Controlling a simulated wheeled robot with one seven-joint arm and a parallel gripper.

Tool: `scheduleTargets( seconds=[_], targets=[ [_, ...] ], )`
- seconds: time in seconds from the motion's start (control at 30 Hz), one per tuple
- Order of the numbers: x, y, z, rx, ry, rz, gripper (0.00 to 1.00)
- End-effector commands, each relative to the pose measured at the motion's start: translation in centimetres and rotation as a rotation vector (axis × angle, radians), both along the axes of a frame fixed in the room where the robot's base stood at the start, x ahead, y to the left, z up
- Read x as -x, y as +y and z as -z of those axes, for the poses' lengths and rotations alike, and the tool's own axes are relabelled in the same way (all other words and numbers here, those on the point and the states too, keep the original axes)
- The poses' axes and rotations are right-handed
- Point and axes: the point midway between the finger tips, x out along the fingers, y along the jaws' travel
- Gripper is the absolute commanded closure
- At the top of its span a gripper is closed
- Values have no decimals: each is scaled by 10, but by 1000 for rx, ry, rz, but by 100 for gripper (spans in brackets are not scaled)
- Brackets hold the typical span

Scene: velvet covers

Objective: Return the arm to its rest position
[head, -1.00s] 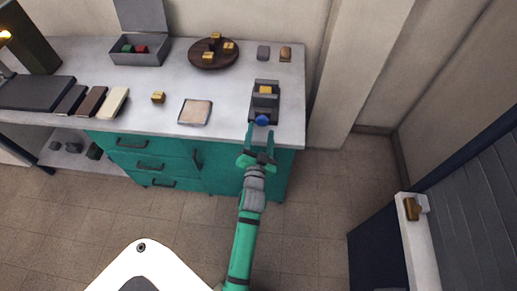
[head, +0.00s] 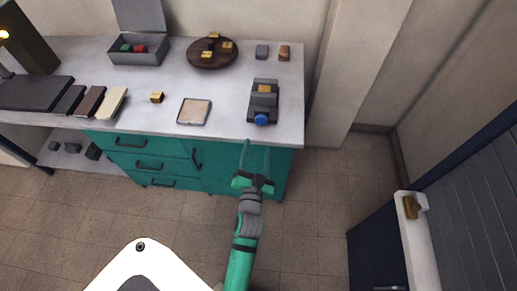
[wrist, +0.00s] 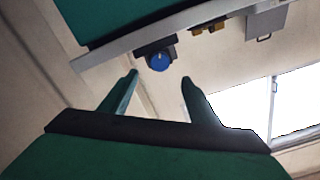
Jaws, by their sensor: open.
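My gripper (head: 257,158) is open and empty in the head view, at the front edge of the counter and in front of the teal cabinet. My green arm reaches up from the bottom of that view. In the wrist view my gripper (wrist: 158,77) shows two separated green fingers with nothing between them. A dark grey device (head: 264,88) with a yellow block on it and a blue knob (head: 261,119) stands on the counter just beyond the fingertips. The blue knob also shows in the wrist view (wrist: 161,61), apart from the fingers.
The white counter (head: 228,130) holds a tan square tile (head: 194,111), a round brown tray (head: 212,60) with yellow blocks, an open grey box (head: 138,56) and several slabs. The teal cabinet (head: 165,160) has handles. A dark blue door-like panel (head: 460,200) is at right. Floor shows around my arm.

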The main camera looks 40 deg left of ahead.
Motion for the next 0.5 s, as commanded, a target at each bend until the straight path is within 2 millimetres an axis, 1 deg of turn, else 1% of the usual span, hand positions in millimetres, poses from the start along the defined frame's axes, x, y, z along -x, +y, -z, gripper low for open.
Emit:
scheduleTargets(
  seconds=[0.23,0.33,0.37,0.43,0.47,0.5],
  targets=[
    [0,0,0,0,0,0,44],
    [3,-5,3,3,4,9,44],
    [5,-9,4,6,5,15,44],
    [12,-22,10,16,11,40,44],
    [16,-30,12,23,12,54,44],
    [23,-42,16,33,16,76,44]
  ],
)
